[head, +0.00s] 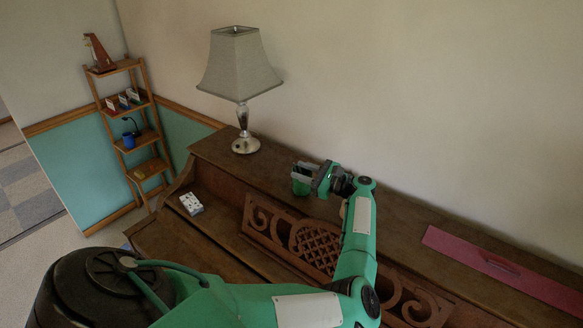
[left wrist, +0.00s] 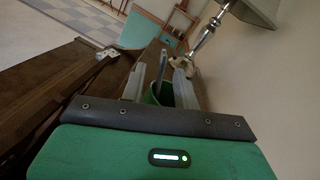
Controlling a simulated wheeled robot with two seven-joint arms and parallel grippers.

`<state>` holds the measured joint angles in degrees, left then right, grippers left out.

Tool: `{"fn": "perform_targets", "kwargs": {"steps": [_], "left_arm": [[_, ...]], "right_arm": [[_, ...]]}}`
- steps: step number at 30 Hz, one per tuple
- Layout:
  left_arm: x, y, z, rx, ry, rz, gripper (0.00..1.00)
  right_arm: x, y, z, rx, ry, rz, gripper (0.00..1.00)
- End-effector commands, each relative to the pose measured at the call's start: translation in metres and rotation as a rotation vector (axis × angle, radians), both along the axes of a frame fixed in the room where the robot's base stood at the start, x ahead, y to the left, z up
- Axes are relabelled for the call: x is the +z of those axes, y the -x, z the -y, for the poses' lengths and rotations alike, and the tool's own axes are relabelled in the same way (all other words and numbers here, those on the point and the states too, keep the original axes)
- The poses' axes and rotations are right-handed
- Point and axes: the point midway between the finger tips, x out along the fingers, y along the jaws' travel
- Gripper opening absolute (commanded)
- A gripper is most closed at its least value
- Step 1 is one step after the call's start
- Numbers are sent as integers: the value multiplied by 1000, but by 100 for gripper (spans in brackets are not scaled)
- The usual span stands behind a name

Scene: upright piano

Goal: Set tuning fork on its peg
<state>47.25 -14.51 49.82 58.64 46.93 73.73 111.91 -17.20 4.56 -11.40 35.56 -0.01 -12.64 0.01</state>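My left gripper (head: 305,172) is over the top of the piano, right of the lamp. A green cup (head: 301,188) shows at its fingertips. In the left wrist view the two grey fingers (left wrist: 160,88) stand apart, with the green cup (left wrist: 152,97) showing between and beyond them. A thin grey upright piece (left wrist: 162,64) shows between the fingers at the cup; it may be the tuning fork, but I cannot tell for sure. I cannot make out a peg in either view. My right gripper is out of view.
A lamp (head: 240,75) stands on the piano top (head: 400,215). A red strip (head: 505,272) with a small item on it lies at the right. White cards (head: 191,204) lie near the keyboard side.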

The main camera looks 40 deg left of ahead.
Motion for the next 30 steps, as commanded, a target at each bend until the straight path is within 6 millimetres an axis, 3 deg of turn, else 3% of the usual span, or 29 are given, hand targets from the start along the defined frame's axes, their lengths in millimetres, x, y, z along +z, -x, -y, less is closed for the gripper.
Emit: {"fn": "perform_targets", "kwargs": {"steps": [4,8,13,20,30], "left_arm": [[-1,1,0,-2,2,-1,31],[-2,0,1,-2,2,-1,31],[-1,0,0,-1,1,-1,0],[-1,1,0,-1,1,-1,0],[9,0,1,0,0,2,0]], "right_arm": [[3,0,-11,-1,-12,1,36],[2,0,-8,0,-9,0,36],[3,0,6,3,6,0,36],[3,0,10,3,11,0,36],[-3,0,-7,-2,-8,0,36]]}}
